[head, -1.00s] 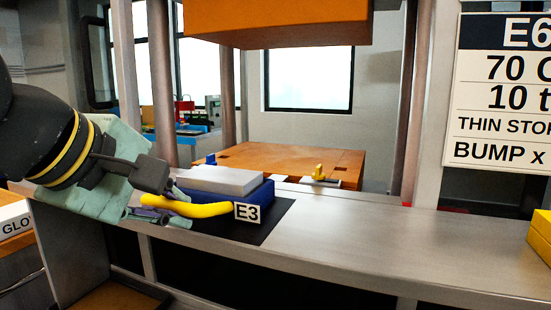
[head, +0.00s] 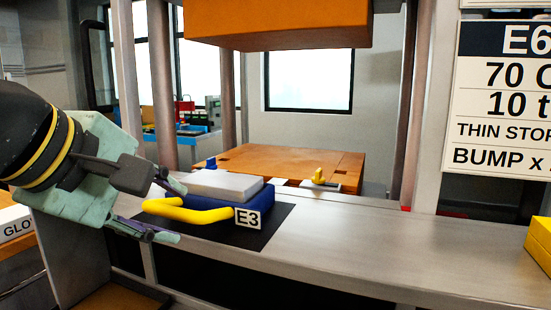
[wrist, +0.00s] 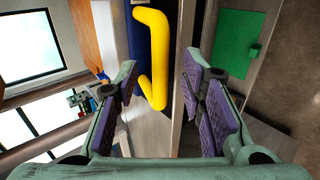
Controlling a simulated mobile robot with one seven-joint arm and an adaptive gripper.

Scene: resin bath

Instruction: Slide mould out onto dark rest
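The mould (head: 258,197) is a dark blue block with a pale grey top, a yellow handle (head: 190,212) and an E3 tag. It lies flat on the dark rest (head: 270,228), a black patch on the metal ledge. My gripper (head: 170,212) is at its left, fingers spread and empty, near the handle's outer side. In the wrist view, the yellow handle (wrist: 150,50) shows beyond and between the open fingers (wrist: 160,85), apart from them. The mould's far side is hidden in the head view.
An orange press plate (head: 295,160) stands behind the ledge, with an orange upper block (head: 275,22) above it. Small yellow (head: 319,176) and blue (head: 211,162) pegs sit by the plate. The ledge (head: 390,240) is clear to the right, up to a yellow object (head: 540,240).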

